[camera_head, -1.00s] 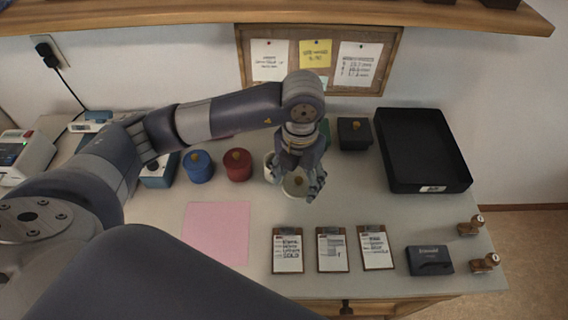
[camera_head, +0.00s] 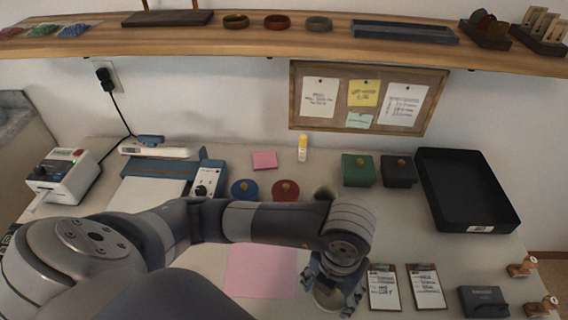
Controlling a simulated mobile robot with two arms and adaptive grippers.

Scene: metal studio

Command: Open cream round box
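The cream round box (camera_head: 323,192) stands at the back of the table, right of the red round box (camera_head: 285,186). It is partly hidden behind my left arm. Its cream lid (camera_head: 328,298) is away from it, nearer the front, right of the pink sheet. My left gripper (camera_head: 335,287) points down with its fingers around the lid and appears shut on it; the knob is hidden. I cannot tell how high the lid is above the table. My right gripper is not in view.
Blue (camera_head: 244,188), green (camera_head: 358,170) and dark grey (camera_head: 398,171) boxes line the back. A black tray (camera_head: 466,190) stands at right. Clipboards (camera_head: 383,288) lie at the front right, beside the pink sheet (camera_head: 262,270). A shelf (camera_head: 340,62) overhangs the table.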

